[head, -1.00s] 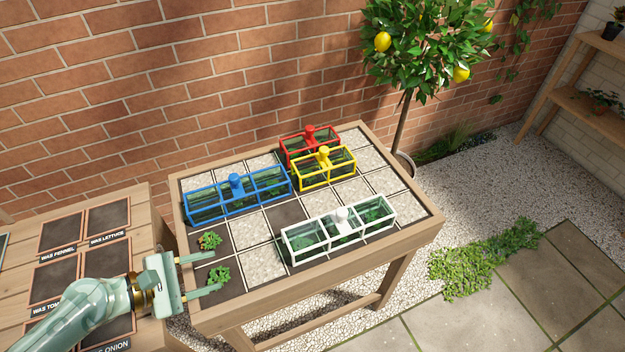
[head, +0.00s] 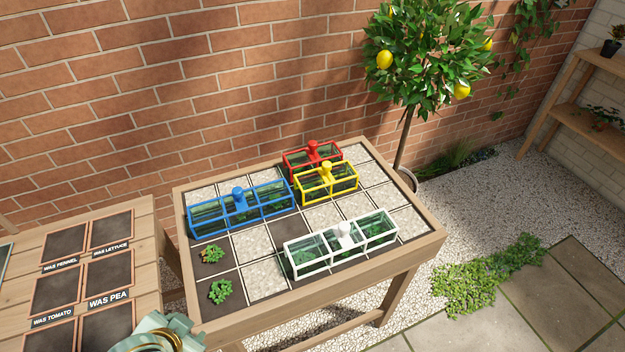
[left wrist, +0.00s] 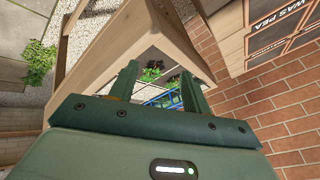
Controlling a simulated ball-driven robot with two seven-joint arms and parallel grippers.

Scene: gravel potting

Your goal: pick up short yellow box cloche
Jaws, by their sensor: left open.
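The short yellow box cloche (head: 342,186) has a yellow frame, clear panes and a yellow knob. It stands on the gridded planting table (head: 330,292) toward the back right, just in front of the red box cloche (head: 299,160), with greenery inside. In the head view only part of my left arm shows at the bottom left, well away from the cloche. In the left wrist view my left gripper (left wrist: 162,80) is open and empty, with two green fingers apart. The yellow cloche cannot be made out there. My right gripper is not in view.
A long blue cloche (head: 210,221) stands at the left and a white cloche (head: 317,261) at the front right. Two uncovered plants (head: 220,291) sit at the front left. A side table (head: 145,265) with labelled dark squares is at left. Gravel and dark cells lie bare between.

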